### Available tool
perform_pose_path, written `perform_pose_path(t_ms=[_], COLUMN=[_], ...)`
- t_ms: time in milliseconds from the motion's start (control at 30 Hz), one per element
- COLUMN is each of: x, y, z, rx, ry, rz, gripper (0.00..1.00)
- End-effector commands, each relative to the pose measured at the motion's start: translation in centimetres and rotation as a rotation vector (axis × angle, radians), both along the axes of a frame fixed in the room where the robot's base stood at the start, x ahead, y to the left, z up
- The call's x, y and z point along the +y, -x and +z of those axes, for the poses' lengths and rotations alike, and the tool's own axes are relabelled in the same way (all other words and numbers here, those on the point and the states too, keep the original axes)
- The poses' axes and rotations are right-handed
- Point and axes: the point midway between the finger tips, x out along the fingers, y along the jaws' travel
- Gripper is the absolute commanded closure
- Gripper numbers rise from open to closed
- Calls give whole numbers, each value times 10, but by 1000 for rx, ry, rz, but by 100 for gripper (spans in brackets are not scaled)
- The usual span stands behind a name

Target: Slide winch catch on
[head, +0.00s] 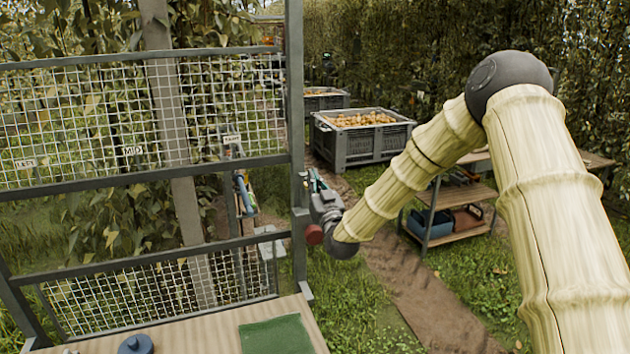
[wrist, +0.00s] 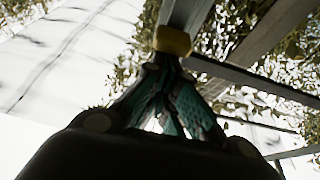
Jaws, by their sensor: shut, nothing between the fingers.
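My gripper (head: 315,182) is at the grey upright post (head: 297,120) of the mesh frame, beside the post's right side. In the wrist view its dark and teal fingers (wrist: 166,62) come together at the tips, with nothing held between them. A yellow block (wrist: 173,40) sits on a grey bar just beyond the fingertips; I cannot tell whether they touch it, or whether it is the winch catch. A red round knob (head: 314,235) shows just below my gripper; its mounting is hidden. No winch catch can be made out clearly in the head view.
Mesh panels (head: 225,105) fill the left side. A wooden top with a green mat (head: 276,335) lies at the bottom. Grey crates of pears (head: 345,150) stand behind, and a shelf cart (head: 436,215) stands right. A dirt path (head: 410,290) and grass lie between.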

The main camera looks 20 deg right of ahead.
Motion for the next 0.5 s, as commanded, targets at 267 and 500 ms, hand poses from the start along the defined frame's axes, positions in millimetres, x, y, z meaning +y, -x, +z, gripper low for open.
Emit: perform_pose_path(t_ms=[267,500], x=[0,1], y=[0,0], z=[-12,-34], rx=[1,0], ry=[0,0], rz=[0,1], gripper=[100,100])
